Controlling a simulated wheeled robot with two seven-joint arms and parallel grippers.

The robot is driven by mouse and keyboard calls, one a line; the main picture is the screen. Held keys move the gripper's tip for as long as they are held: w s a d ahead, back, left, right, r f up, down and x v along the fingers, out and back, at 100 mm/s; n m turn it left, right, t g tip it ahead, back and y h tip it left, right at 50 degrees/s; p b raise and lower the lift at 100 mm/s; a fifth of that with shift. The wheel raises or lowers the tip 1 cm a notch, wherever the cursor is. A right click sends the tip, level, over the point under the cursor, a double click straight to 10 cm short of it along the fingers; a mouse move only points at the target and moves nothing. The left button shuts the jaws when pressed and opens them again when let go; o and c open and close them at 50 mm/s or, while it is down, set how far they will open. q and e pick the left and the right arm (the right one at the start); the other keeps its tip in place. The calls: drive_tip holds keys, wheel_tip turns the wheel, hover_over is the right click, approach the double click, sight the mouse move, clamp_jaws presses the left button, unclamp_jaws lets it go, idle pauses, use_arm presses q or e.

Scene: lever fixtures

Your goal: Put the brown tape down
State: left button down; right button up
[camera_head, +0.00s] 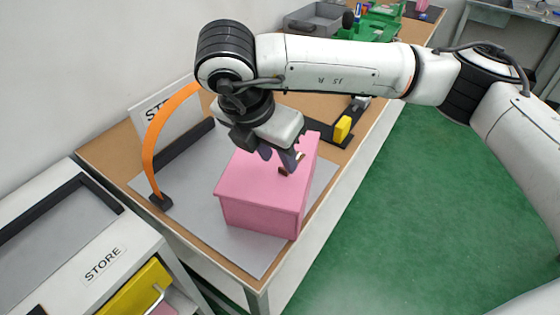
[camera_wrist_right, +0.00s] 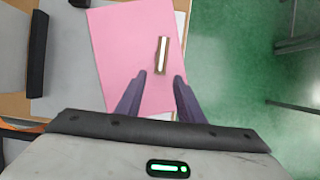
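A pink box (camera_head: 262,205) with a notched edge stands on the grey mat. A small brown piece with a white strip (camera_head: 284,171), which looks like the brown tape, is on its top; it also shows in the right wrist view (camera_wrist_right: 162,55). My right gripper (camera_head: 278,158) is above the box, fingers pointing down. In the wrist view its two dark fingers (camera_wrist_right: 160,77) are apart with a gap between them. The brown piece lies just beyond the tips and is not gripped. In the head view a finger partly hides it. My left gripper is not in view.
An orange curved strip (camera_head: 152,140) rises from a black foot at the left of the grey mat (camera_head: 190,205). A white sign (camera_head: 165,112) stands behind. A yellow block (camera_head: 342,129) in a black fixture is to the right. A STORE cabinet (camera_head: 100,265) is front left. Green floor (camera_head: 420,210) is right.

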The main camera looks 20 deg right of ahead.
drive_tip(key=v, duration=0.8)
drive_tip(key=shift+r, duration=0.35)
drive_tip(key=shift+s+a+f, duration=0.1)
drive_tip(key=shift+s, duration=0.05)
